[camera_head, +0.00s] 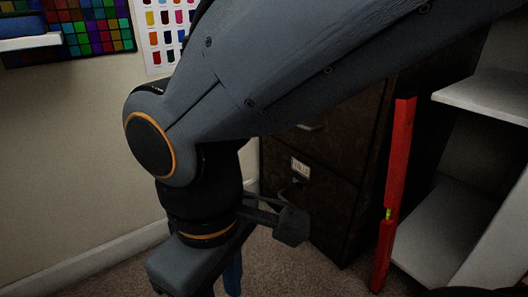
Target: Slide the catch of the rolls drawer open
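A dark brown drawer cabinet (325,225) stands beyond my arm, against the wall. A drawer front with a small pale label (300,167) faces me; its lettering is too small to read. A small dark fitting (297,184) sits below the label, partly behind my gripper; I cannot tell whether it is the catch or a pull, nor its position. My gripper (288,226) points toward the cabinet, low in front of this drawer, seen from behind and the side. One dark finger shows; the finger gap is hidden. I cannot tell whether it touches the cabinet.
A red spirit level (394,195) stands upright right of the drawers. White shelving (440,235) fills the right side. Colour charts (90,28) hang on the wall, with a pale shelf (30,43) at upper left. Brown carpet (275,275) shows below; my arm hides much of the middle.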

